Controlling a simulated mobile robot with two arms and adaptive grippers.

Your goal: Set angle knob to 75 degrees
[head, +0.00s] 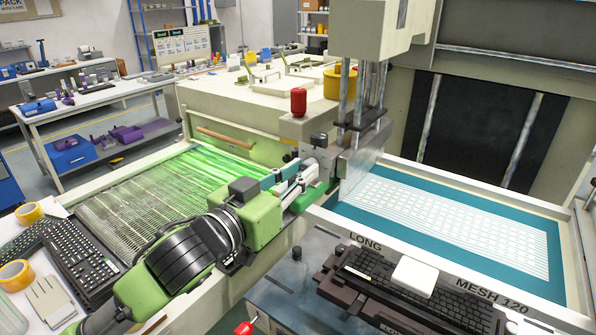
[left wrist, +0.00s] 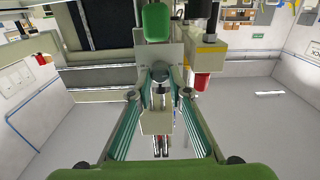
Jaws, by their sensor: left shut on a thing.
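My left gripper (head: 308,172) reaches in from the left to the grey bracket at the middle of the printing machine. In the left wrist view its two teal-padded fingers close in from both sides, and the gripper (left wrist: 160,82) is shut on a small dark round knob, the angle knob (left wrist: 159,74), in front of a grey plate. In the head view the fingers and bracket hide the held knob. Its angle marks cannot be read in either view. My right gripper is in neither view.
A red knob (head: 298,102) stands on the machine just above the bracket. A screen frame with a white grid (head: 450,222) lies to the right. A keyboard (head: 420,291) with a white block on it sits in front. Yellow tape rolls (head: 28,213) lie at the left.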

